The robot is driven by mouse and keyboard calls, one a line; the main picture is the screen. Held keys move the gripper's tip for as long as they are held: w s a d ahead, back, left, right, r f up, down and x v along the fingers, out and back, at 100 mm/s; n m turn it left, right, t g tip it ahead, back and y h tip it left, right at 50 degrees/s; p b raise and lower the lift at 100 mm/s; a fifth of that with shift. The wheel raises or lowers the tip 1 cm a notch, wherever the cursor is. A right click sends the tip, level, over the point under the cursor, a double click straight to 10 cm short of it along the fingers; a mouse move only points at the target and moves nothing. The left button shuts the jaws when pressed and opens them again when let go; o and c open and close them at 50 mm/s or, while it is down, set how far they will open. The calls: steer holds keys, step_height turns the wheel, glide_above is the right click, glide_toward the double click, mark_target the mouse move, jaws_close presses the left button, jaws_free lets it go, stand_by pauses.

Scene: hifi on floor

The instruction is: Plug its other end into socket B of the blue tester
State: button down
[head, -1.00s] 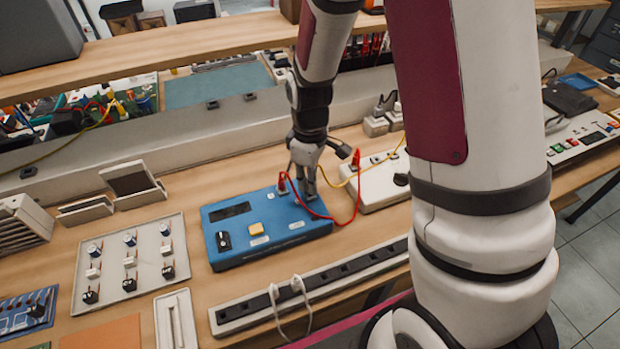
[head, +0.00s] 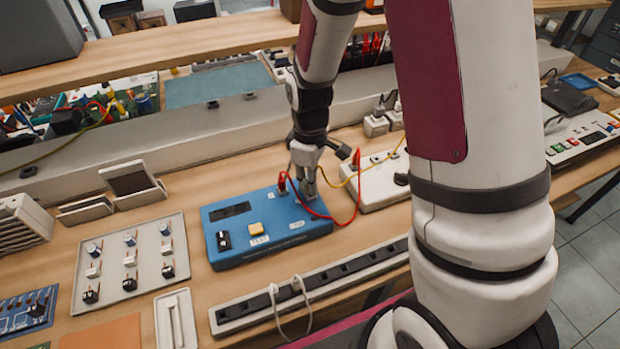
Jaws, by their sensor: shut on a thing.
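The blue tester (head: 268,250) lies flat on the bench, with a dark display, a black switch and a yellow button on top. My gripper (head: 309,193) points down over its back right part. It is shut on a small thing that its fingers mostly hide. A red plug (head: 282,181) stands upright at the tester's back edge, just left of my gripper. A red lead (head: 335,221) loops in front of my gripper and up to the right. The socket letters are too small to read, and the sockets by my fingers are covered.
A white box (head: 378,187) stands right of the tester, with a yellow lead (head: 382,168) across it. A power strip (head: 345,269) with white plugs lies in front. A component tray (head: 130,262) lies left. The raised shelf (head: 190,52) runs behind.

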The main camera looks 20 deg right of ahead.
steer(key=shift+f, duration=0.85)
stand_by(2.4)
steer(key=c, duration=1.5)
jaws_free()
step_height(320, 180, up, 12)
steer(key=shift+f, duration=0.1)
steer(key=shift+r+p, duration=1.4)
steer(key=shift+r, duration=1.25)
